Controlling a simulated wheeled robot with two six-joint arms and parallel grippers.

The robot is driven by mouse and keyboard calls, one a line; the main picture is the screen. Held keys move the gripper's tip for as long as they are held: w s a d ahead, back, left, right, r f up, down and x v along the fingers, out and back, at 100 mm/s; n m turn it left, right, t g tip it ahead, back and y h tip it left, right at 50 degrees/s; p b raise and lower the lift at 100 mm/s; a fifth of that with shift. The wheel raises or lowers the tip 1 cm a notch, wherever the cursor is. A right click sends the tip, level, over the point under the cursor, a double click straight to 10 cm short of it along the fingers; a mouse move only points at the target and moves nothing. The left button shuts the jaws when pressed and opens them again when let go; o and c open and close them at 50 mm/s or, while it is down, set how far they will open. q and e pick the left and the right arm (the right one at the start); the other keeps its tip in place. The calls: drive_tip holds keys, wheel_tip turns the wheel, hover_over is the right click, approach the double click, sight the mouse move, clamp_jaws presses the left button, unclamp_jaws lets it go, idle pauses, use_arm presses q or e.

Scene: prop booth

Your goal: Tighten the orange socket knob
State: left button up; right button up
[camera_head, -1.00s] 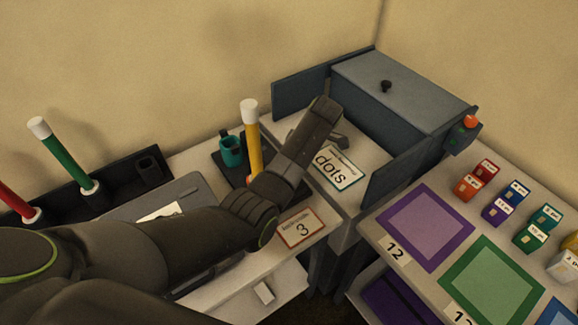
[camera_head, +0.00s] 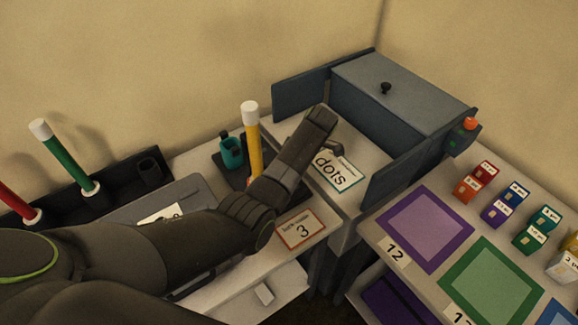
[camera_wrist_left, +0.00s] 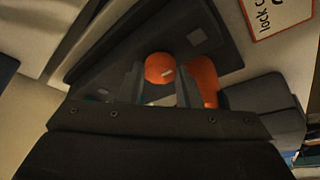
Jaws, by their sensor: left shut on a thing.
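The orange socket knob (camera_wrist_left: 159,67) shows in the left wrist view, with a small pale mark on its face. The two fingers of my left gripper (camera_wrist_left: 160,82) are closed on either side of it, shut on the knob. A second orange part (camera_wrist_left: 204,78) lies just right of the fingers. The dark plate (camera_wrist_left: 205,20) lies beyond and around them. In the head view my left arm covers the knob and my fingertips. The yellow post (camera_head: 254,150) with a white cap stands upright beside the arm. My right gripper is not in view.
A dots card (camera_head: 337,171) lies before the grey box (camera_head: 400,85). Green (camera_head: 64,156) and red posts stand at left.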

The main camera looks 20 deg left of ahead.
use_arm(q)
drive_tip(key=shift+s+r+m+t+p, duration=0.1)
drive_tip(key=shift+r+m+t+p, duration=0.15)
drive_tip(key=shift+m+p, duration=0.6)
drive_tip(key=m+t+p, duration=0.2)
drive_tip(key=m+p, duration=0.3)
drive_tip(key=shift+s+p, duration=0.1)
drive_tip(key=shift+p, duration=0.3)
drive_tip(key=m+p, duration=0.2)
drive_tip(key=m+t+h+p, duration=0.1)
drive_tip(key=m, duration=0.1)
drive_tip(key=shift+s+a+t+p, duration=0.1)
drive_tip(key=shift+t+p, duration=0.15)
drive_tip(key=shift+p, duration=0.1)
drive_tip(key=shift+a+f+m+t+h+p, duration=0.1)
drive_tip(key=shift+m+t+h+p, duration=0.1)
drive_tip(key=shift+m+h+p, duration=0.7)
drive_tip(key=shift+f+m+t+p, duration=0.15)
drive_tip(key=shift+m+p, duration=0.3)
drive_tip(key=shift+m, duration=0.9)
drive_tip(key=o, duration=1)
drive_tip(key=shift+c, duration=0.2)
